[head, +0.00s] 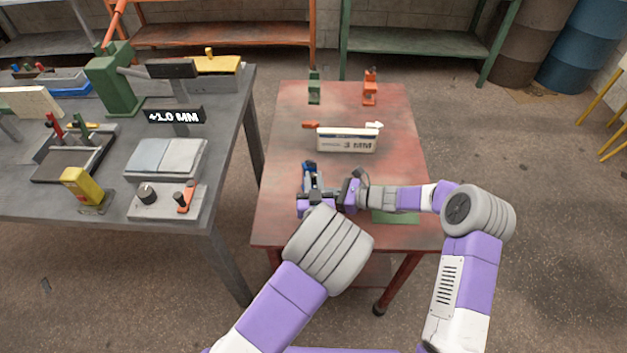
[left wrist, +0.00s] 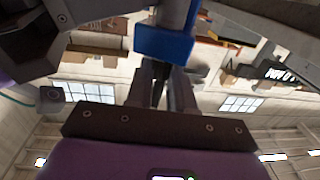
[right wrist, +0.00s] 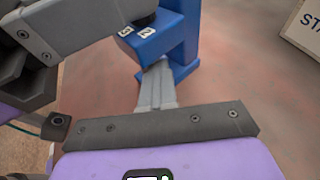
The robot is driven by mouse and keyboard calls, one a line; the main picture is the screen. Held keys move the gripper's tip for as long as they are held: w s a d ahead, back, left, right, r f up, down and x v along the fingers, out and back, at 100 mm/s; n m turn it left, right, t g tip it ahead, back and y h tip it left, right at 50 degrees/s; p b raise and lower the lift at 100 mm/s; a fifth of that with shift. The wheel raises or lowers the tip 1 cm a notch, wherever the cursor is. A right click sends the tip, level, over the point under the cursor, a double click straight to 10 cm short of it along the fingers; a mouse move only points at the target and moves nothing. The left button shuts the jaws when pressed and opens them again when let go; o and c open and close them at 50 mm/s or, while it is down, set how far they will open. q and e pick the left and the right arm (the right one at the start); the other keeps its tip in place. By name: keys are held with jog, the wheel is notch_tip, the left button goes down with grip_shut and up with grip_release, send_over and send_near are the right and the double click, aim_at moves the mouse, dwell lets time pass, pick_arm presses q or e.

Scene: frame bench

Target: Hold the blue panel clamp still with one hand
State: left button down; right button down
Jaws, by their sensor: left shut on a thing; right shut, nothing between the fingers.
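The blue panel clamp (head: 309,167) is on the red table, partly hidden behind my grippers. My left gripper (head: 312,187) is shut on it. In the left wrist view a blue part of the clamp (left wrist: 165,43) is at the fingertips (left wrist: 163,80). My right gripper (head: 346,195) is shut and empty just right of the left one. In the right wrist view its closed fingers (right wrist: 155,88) point at the clamp's blue body (right wrist: 178,40), which carries small white number labels. I cannot tell whether these fingers touch it.
A green patch (head: 395,217) lies under my right forearm. A grey bench (head: 225,125) with tools stands left.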

pick_arm(q)
jog(key=shift+a+h, duration=0.2)
jog(key=shift+h, duration=0.1)
jog(key=shift+a+m+h, duration=0.15)
jog(key=shift+m+h, duration=0.45)
jog(key=shift+h, duration=0.2)
jog(key=shift+a+m+h, duration=0.15)
jog(key=shift+m+h, duration=0.45)
jog(key=shift+h, duration=0.2)
jog(key=shift+w+a+m+g+h, duration=0.1)
jog(key=shift+m+g+h, duration=0.3)
jog(key=shift+m+h, duration=0.7)
jog(key=shift+m+g+h, duration=0.4)
jog(key=shift+m+h, duration=0.2)
jog(key=shift+h, duration=0.9)
jog(key=c, duration=1)
grip_release()
